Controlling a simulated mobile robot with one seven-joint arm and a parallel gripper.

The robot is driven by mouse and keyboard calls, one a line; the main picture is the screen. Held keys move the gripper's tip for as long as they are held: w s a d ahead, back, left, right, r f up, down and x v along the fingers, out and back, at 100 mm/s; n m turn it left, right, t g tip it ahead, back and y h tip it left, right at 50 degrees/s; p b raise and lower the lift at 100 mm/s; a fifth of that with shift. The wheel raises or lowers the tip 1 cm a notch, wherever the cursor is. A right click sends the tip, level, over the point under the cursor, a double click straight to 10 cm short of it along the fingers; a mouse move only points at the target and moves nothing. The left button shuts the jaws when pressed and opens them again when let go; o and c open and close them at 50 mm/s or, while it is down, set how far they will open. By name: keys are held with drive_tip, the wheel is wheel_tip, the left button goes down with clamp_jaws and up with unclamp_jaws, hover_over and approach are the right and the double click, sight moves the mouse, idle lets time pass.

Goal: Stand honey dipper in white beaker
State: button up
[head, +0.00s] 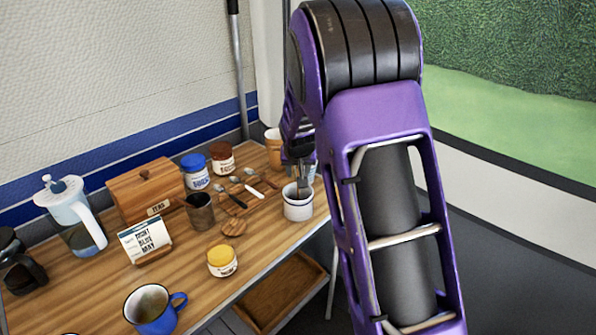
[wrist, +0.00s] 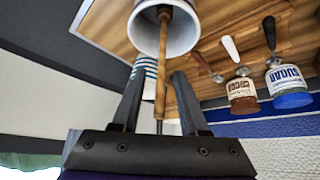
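The white beaker (head: 298,208) stands upright near the right end of the wooden counter. It also shows at the top of the wrist view (wrist: 145,40). The wooden honey dipper (wrist: 163,75) has one end inside the beaker's mouth, and its handle runs out past the rim between my fingers. My gripper (wrist: 159,74) is open, with a visible gap between the handle and each finger. In the head view my gripper (head: 303,185) is just above the beaker, and I cannot make out the dipper there.
Spoons (head: 255,188), a dark cup (head: 200,212) and labelled jars (head: 195,172) stand left of the beaker. An orange-brown cup (head: 272,148) is behind it. A yellow-lidded jar (head: 221,262) and a blue mug (head: 155,309) are nearer the front. The counter's front edge is close to the beaker.

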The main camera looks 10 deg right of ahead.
drive_tip(key=p+v, duration=0.1)
drive_tip(key=v, duration=1.6)
drive_tip(key=shift+s+r+p, duration=0.15)
drive_tip(key=shift+r+p, duration=0.05)
drive_tip(key=shift+p, duration=0.15)
